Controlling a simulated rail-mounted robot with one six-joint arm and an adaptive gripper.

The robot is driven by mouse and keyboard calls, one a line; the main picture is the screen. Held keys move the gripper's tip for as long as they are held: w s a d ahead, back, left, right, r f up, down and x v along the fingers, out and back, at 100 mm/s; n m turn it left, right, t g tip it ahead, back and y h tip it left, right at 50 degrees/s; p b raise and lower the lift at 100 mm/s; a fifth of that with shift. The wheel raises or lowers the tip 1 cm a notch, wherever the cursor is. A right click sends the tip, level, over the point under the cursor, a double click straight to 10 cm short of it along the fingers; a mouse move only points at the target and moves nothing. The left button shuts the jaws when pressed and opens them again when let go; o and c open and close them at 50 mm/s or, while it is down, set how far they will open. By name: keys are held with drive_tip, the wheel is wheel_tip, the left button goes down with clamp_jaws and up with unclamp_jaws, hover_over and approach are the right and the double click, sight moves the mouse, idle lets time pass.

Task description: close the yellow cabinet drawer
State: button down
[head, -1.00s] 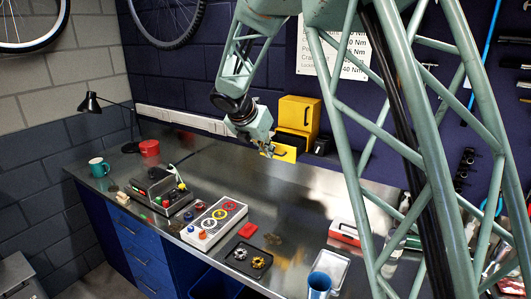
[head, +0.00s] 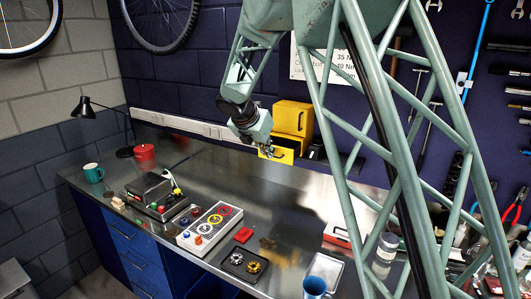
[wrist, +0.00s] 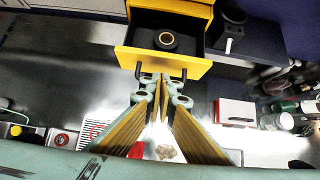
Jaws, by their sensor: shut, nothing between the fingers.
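The yellow cabinet (head: 293,118) stands against the back wall at the rear of the bench. Its lower drawer (head: 285,155) is pulled out. In the wrist view the drawer front (wrist: 195,68) crosses the upper middle, and a dark round thing with a yellowish ring (wrist: 166,40) lies inside the open drawer. A dark handle shows on the front, partly hidden by my fingers. My gripper (wrist: 161,80) is shut and empty, its fingertips right at the drawer front by the handle. I cannot tell whether they touch. In the head view my gripper (head: 270,153) is at the drawer's left front.
A black device (wrist: 232,20) stands right of the cabinet. A control box with coloured buttons (head: 210,229), a tray with gears (head: 245,262), a red mug (head: 145,154) and a teal mug (head: 94,172) stand on the bench. The bench's middle is mostly clear.

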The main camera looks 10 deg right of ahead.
drive_tip(key=shift+w+d+p, duration=0.7)
drive_tip(key=shift+w+d, duration=0.1)
drive_tip(key=shift+w, duration=0.3)
drive_tip(key=shift+w+d+p, duration=0.7)
drive_tip(key=shift+w+d, duration=0.1)
drive_tip(key=shift+w, duration=0.3)
drive_tip(key=shift+w+d+p, duration=0.7)
drive_tip(key=shift+w+d, duration=0.1)
drive_tip(key=shift+w, duration=0.3)
drive_tip(key=shift+s+a, duration=0.15)
drive_tip(key=shift+s+a+r, duration=0.2)
drive_tip(key=shift+s+a, duration=0.3)
drive_tip(key=shift+s, duration=0.2)
drive_tip(key=shift+s+a+r+b, duration=0.1)
drive_tip(key=shift+s+a+b, duration=0.15)
drive_tip(key=shift+s, duration=0.2)
drive_tip(key=shift+s+a+r+b, duration=0.1)
drive_tip(key=shift+s+a, duration=0.2)
drive_tip(key=shift+s, duration=0.1)
approach(275, 148)
drive_tip(key=shift+s+a+r, duration=0.15)
drive_tip(key=shift+s+r, duration=0.15)
drive_tip(key=shift+r, duration=0.25)
